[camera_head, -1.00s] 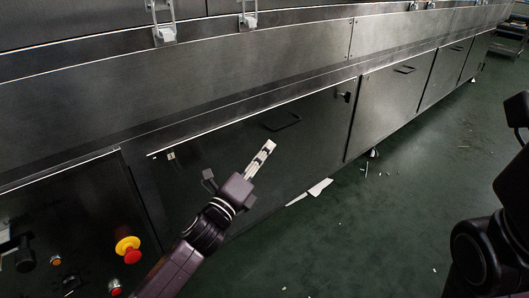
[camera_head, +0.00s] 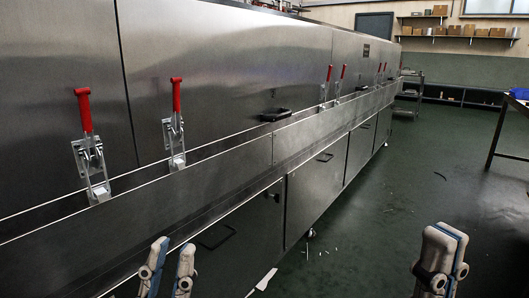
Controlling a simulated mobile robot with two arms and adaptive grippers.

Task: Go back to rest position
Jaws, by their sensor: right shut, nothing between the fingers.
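My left gripper (camera_head: 169,262) is at the bottom of the head view, left of centre. Its two pale fingers point up and stand apart with nothing between them. My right gripper (camera_head: 441,250) is at the bottom right, fingers pointing up and closed together, holding nothing. Most of both arms is below the picture edge.
The dryer runs from the left into the distance, with red-handled latches (camera_head: 176,105) and lower doors (camera_head: 316,186). White scraps (camera_head: 266,279) lie on the green floor (camera_head: 370,235). A table (camera_head: 513,125) stands at right; shelves (camera_head: 460,37) hang behind. The floor between is mostly clear.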

